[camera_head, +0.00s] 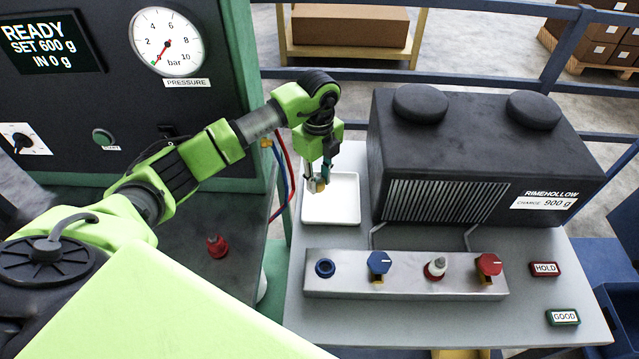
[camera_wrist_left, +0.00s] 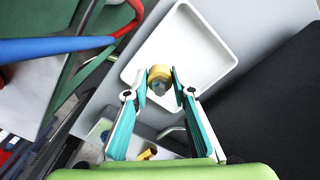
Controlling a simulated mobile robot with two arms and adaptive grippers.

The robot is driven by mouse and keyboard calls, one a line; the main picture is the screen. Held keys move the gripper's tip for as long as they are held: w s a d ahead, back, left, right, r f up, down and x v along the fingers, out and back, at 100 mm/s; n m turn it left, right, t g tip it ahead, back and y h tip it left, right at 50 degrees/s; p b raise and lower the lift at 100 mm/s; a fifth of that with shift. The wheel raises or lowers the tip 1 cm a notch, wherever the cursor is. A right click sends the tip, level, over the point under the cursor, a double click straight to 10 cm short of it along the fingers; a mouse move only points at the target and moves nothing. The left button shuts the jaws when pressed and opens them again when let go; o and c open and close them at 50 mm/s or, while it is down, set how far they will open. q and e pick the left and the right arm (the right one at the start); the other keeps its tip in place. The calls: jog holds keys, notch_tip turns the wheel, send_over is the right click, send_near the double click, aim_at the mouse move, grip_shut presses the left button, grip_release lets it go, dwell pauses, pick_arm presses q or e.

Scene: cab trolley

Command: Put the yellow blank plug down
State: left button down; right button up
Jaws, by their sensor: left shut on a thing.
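The yellow blank plug (camera_head: 313,186) is held between the fingertips of my left gripper (camera_head: 319,180) over the left part of the white tray (camera_head: 342,212). In the left wrist view the plug (camera_wrist_left: 159,73) shows as a short yellow cylinder between the two teal fingers (camera_wrist_left: 160,88), with the white tray (camera_wrist_left: 205,50) behind it. I cannot tell whether the plug touches the tray floor. The tray looks empty otherwise. My right gripper is in neither view.
A black Rimehollow unit (camera_head: 480,150) stands right of the tray. In front is a metal manifold (camera_head: 405,285) with a blue port, blue knob, red-based fitting and red knob. HOLD (camera_head: 544,269) and GOOD (camera_head: 563,317) signs lie at right. A red fitting (camera_head: 217,246) and hoses are left.

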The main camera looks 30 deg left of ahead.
aim_at(320, 187)
pick_arm(q)
jog(key=shift+w+f, duration=0.35)
jog(key=shift+f, duration=0.05)
notch_tip(320, 187, down, 3)
jog(key=shift+w+a+r+p, duration=0.1)
jog(key=shift+w+p, duration=0.05)
jog(key=shift+p, duration=0.65)
jog(key=shift+f, duration=0.3)
jog(key=shift+f, duration=0.1)
jog(key=shift+f, duration=0.15)
jog(key=c, duration=1.7)
grip_release()
jog(key=shift+r, duration=0.2)
